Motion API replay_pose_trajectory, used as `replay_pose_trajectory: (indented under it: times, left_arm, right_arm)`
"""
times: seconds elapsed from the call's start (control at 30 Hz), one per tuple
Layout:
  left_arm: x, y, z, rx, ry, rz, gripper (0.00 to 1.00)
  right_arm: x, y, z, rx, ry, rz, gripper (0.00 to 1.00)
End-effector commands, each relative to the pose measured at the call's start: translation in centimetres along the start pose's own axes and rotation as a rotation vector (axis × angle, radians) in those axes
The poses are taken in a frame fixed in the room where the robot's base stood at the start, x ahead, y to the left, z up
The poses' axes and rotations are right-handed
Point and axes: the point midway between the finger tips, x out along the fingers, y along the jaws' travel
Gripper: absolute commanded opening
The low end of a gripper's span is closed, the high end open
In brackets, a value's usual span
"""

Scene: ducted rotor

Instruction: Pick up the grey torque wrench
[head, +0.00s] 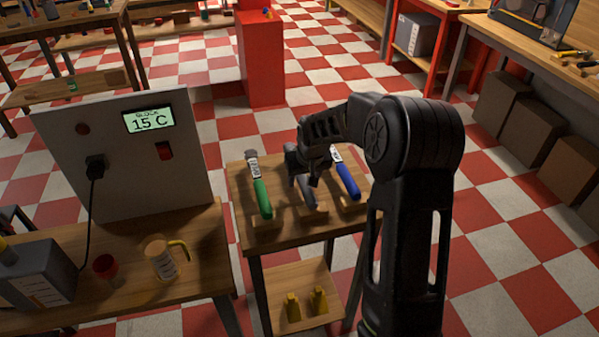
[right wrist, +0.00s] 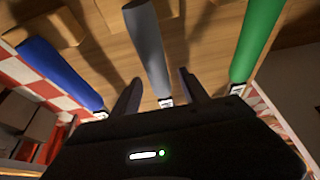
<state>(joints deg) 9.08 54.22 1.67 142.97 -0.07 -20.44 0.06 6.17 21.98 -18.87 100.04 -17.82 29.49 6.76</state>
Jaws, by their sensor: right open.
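The grey torque wrench (head: 308,196) lies on the small wooden table (head: 240,186), between a green-handled wrench (head: 262,199) and a blue-handled wrench (head: 347,179). In the head view my right gripper hides part of the grey one. My right gripper (head: 306,171) is over the grey wrench, open, fingers pointing down. In the right wrist view the grey handle (right wrist: 148,45) runs between the two spread fingers (right wrist: 160,78), with a gap visible on each side. The green wrench (right wrist: 260,40) and blue wrench (right wrist: 55,70) lie to either side there. My left gripper is out of view.
Wooden blocks sit under the handle ends. A grey panel (head: 120,180) reading 15 C stands on the bench at left, with a jug (head: 160,260) and a red cup (head: 105,266). Yellow items (head: 293,307) are on the lower shelf. Checkered floor is open behind.

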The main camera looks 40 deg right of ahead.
Motion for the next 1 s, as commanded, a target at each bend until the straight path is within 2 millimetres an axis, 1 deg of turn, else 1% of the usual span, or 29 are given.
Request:
replay_pose_trajectory:
  times: [0.5, 1.0]
  left_arm:
    - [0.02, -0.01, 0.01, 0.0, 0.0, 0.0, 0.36]
    - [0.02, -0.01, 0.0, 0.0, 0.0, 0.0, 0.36]
  right_arm:
    - [-0.05, 0.0, -0.01, 0.001, 0.001, 0.0, 0.51]
    - [-0.06, 0.01, -0.02, 0.001, 0.001, 0.0, 0.1]
